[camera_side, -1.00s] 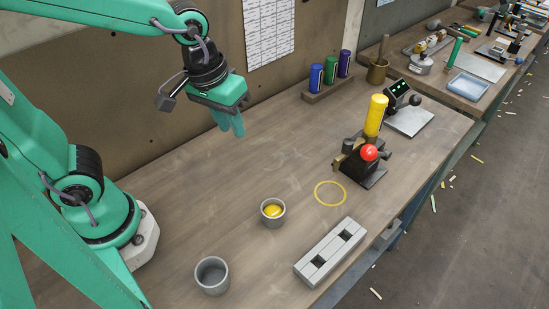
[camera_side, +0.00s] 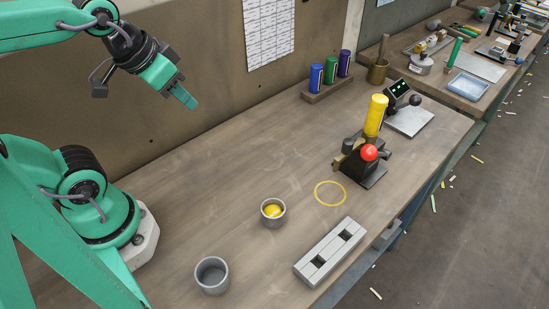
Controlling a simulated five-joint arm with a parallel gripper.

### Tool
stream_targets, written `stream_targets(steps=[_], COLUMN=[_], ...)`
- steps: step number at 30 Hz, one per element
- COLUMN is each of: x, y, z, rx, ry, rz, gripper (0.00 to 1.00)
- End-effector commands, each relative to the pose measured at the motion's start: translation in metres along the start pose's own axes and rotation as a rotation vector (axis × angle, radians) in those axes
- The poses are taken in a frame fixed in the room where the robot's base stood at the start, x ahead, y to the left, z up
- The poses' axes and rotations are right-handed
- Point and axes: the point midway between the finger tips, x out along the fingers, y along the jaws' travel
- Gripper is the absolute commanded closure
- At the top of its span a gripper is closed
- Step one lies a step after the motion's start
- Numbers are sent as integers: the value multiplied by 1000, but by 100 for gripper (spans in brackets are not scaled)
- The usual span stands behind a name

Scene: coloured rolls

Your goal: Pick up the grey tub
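An empty grey tub (camera_side: 212,286) stands upright on the wooden bench near its front left. A second grey tub (camera_side: 272,219) stands behind it to the right, with something yellow (camera_side: 273,210) inside. My gripper (camera_side: 187,99) is high above the bench, well above and apart from both tubs, tilted down to the right. Its fingers overlap from this side, so I cannot tell whether they are open or shut. I see nothing held in it.
A grey block with two square holes (camera_side: 316,262) lies at the front edge. A yellow ring (camera_side: 330,193) lies near a fixture with a red ball (camera_side: 369,152) and yellow roll (camera_side: 376,116). Blue, green and purple rolls stand in a rack (camera_side: 328,90).

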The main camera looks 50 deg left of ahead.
Motion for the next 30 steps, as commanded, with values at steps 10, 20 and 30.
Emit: stream_targets(steps=[10,20,30], x=[0,0,5], y=[0,0,8], z=[0,0,0], rx=[-1,-1,-34], ry=[0,0,-17], rz=[0,1,15], gripper=[75,72,72])
